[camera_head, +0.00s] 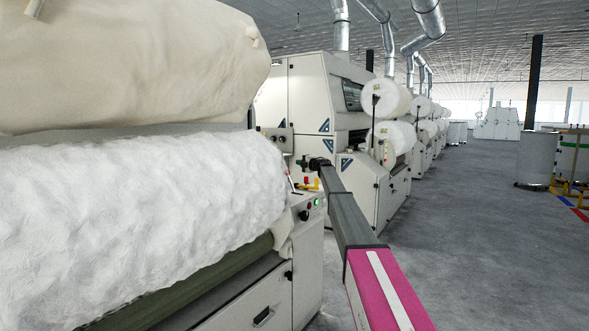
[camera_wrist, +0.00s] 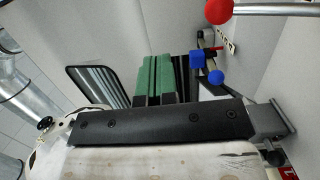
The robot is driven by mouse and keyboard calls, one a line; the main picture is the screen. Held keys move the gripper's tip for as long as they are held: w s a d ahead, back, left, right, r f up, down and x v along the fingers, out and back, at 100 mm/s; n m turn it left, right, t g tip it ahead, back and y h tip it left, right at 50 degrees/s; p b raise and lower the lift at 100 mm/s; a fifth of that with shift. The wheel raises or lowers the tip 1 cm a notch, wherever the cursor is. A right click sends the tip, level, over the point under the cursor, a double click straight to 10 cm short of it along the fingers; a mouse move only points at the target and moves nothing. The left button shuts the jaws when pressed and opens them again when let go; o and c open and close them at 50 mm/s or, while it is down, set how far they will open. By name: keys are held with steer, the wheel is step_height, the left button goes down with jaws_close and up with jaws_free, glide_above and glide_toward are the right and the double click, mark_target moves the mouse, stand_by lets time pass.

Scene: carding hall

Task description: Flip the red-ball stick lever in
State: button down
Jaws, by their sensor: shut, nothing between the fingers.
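In the wrist view the red ball (camera_wrist: 218,11) sits at the top right, cut by the top edge, on the end of a pale metal stick (camera_wrist: 270,8) that runs right. My gripper (camera_wrist: 154,60) shows there as two green fingers side by side, shut and empty. The ball is above and to the right of the fingertips, apart from them. In the head view my gripper (camera_head: 316,163) is small and dark, close to the side of the machine (camera_head: 308,250). The red-ball stick lever is too small to make out surely in the head view.
A blue cube (camera_wrist: 197,60) and a blue ball (camera_wrist: 215,77) are right of my fingers in the wrist view. In the head view a control panel with buttons (camera_head: 304,215) is below my gripper. White fibre (camera_head: 150,220) fills the left. The aisle floor (camera_head: 480,230) is clear.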

steer(key=s+d+r, duration=0.2)
steer(key=s, duration=0.1)
steer(key=shift+d+r, duration=0.3)
steer(key=shift+d, duration=0.05)
steer(key=s+d+f+m+h, duration=0.45)
steer(key=s+f+m, duration=0.35)
steer(key=s+f, duration=0.4)
steer(key=s+d+f+m+g+h, duration=0.1)
steer(key=s+d+f+m+h, duration=0.2)
steer(key=s+f+m+h, duration=0.65)
steer(key=s+d+f+m+h, duration=0.2)
steer(key=s+d+f+m, duration=0.25)
steer(key=s+f, duration=1)
steer(key=s+a+f+m+g+y, duration=0.1)
steer(key=s+f+g, duration=0.3)
steer(key=s, duration=0.9)
steer(key=s+a+f+m+g+y, duration=0.1)
steer(key=s+a+f+m+g, duration=0.1)
steer(key=s, duration=1.1)
steer(key=s+a+f+m+g+y, duration=0.1)
steer(key=s+a+f+g, duration=0.3)
steer(key=s, duration=1)
step_height(320, 180, down, 4)
steer(key=shift+r+m+g, duration=0.1)
steer(key=shift+m+g, duration=0.3)
steer(key=shift+g, duration=0.6)
